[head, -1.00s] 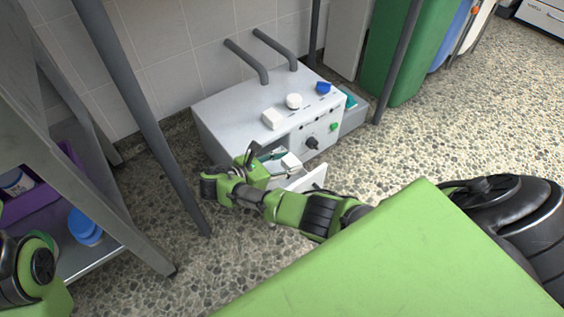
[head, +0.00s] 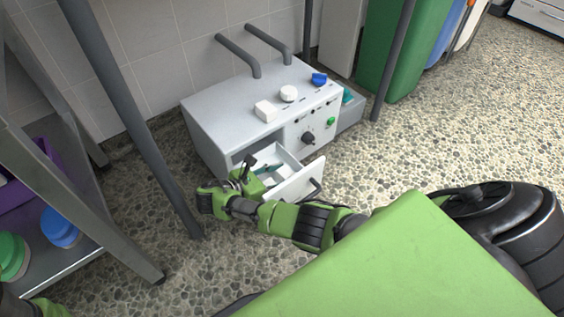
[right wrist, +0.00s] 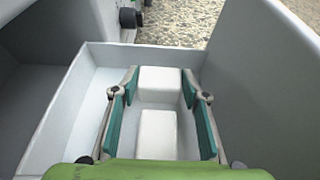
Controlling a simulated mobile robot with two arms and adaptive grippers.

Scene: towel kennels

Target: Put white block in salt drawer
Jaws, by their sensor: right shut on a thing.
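The open salt drawer (head: 294,184) sticks out of the front of the pale grey unit. My right gripper (head: 262,174) is inside it, and its teal-padded fingers (right wrist: 160,110) show in the right wrist view. They are shut on a white block (right wrist: 160,84), one finger on each side. A second white block-like shape (right wrist: 156,135) lies nearer, between the fingers; I cannot tell whether it is separate. In the head view the gripper partly hides the drawer's contents. My left gripper is not in view.
On top of the grey unit (head: 215,115) are a white square piece (head: 265,110), a white round one (head: 289,93) and a blue one (head: 319,78). A grey side bin (head: 349,115) holds something teal. A metal post (head: 140,120) and shelf stand left.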

